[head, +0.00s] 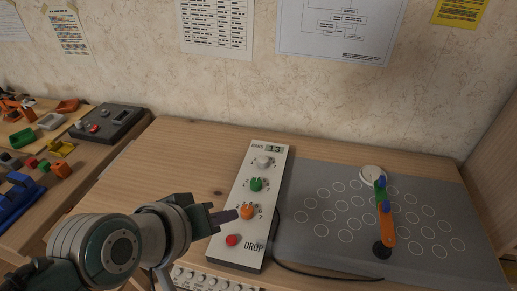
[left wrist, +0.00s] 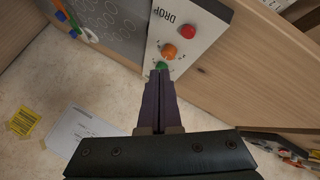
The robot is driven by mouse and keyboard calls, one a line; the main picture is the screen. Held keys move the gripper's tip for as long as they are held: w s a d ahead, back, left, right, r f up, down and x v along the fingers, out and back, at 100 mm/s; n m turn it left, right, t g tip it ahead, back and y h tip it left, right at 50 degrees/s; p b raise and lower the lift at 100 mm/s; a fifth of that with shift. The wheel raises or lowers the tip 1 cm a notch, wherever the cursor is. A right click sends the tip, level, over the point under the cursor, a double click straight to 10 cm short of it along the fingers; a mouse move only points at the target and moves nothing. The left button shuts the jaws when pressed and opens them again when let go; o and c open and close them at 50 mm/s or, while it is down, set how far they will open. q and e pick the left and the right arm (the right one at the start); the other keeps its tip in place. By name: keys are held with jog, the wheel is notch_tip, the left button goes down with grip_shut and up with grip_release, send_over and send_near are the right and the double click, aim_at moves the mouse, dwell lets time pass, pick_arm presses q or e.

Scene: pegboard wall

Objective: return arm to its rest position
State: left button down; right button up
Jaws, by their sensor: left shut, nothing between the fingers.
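A white control panel (head: 262,185) stands tilted on the wooden bench. It has a display reading 13, a white knob (head: 263,162), a green knob (head: 257,184), an orange knob (head: 247,212) and a red button (head: 232,240) near the word DROP. A small jointed arm (head: 386,226) with green and orange links and blue pegs lies over the grey board (head: 315,240). My left gripper (head: 232,215) is shut and empty, its tips close to the orange knob in the head view. In the left wrist view its fingers (left wrist: 160,90) overlap the panel near the green knob (left wrist: 161,66); contact is unclear.
The board carries white circles, a pale round disc (head: 372,174) and a black cable (head: 330,275) along its front. Another bench at left holds a grey box (head: 108,123) and coloured parts. Papers hang on the wall behind. Bare wood lies left of the panel.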

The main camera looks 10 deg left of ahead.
pick_arm(q)
jog(key=s+a+r+m+g+y+p, duration=0.2)
jog(key=s+a+r+m+g+p, duration=0.15)
jog(key=s+r, duration=0.55)
jog(key=s+a+r+m+g+y+p, duration=0.15)
jog(key=s+a+r+m, duration=0.35)
jog(key=s, duration=0.6)
notch_tip(320, 180, up, 39)
jog(key=d+n+p, duration=0.1)
jog(key=p, duration=3.7)
jog(key=shift+w+d, duration=0.35)
jog(key=shift+n+h, duration=0.25)
